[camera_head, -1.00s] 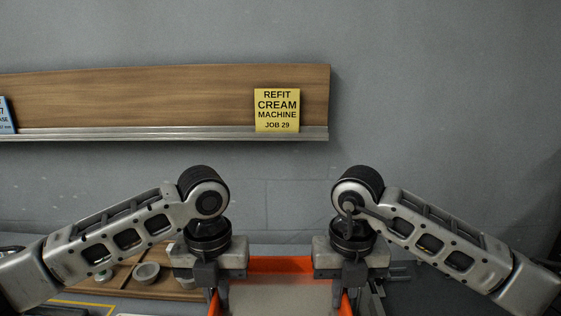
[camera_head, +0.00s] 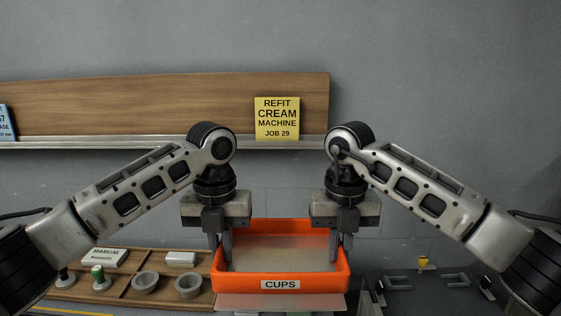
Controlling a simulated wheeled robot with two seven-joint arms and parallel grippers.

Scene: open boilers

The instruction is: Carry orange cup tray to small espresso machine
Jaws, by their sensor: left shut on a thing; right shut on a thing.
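The orange cup tray (camera_head: 239,284) is in the lower middle of the head view, with a white label reading CUPS on its near wall. Its pale floor shows bare between my grippers. My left gripper (camera_head: 226,252) is shut on the tray's left side wall. My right gripper (camera_head: 334,250) is shut on its right side wall. The tray looks about level. I cannot tell if it touches the surface below. No small espresso machine is in view.
A wooden board (camera_head: 128,292) at lower left carries grey cups (camera_head: 188,286), a green-topped tool (camera_head: 98,275) and white boxes (camera_head: 103,257). Metal brackets (camera_head: 457,280) and a small yellow item (camera_head: 423,262) lie at right. A yellow note (camera_head: 277,118) stands on the wall ledge.

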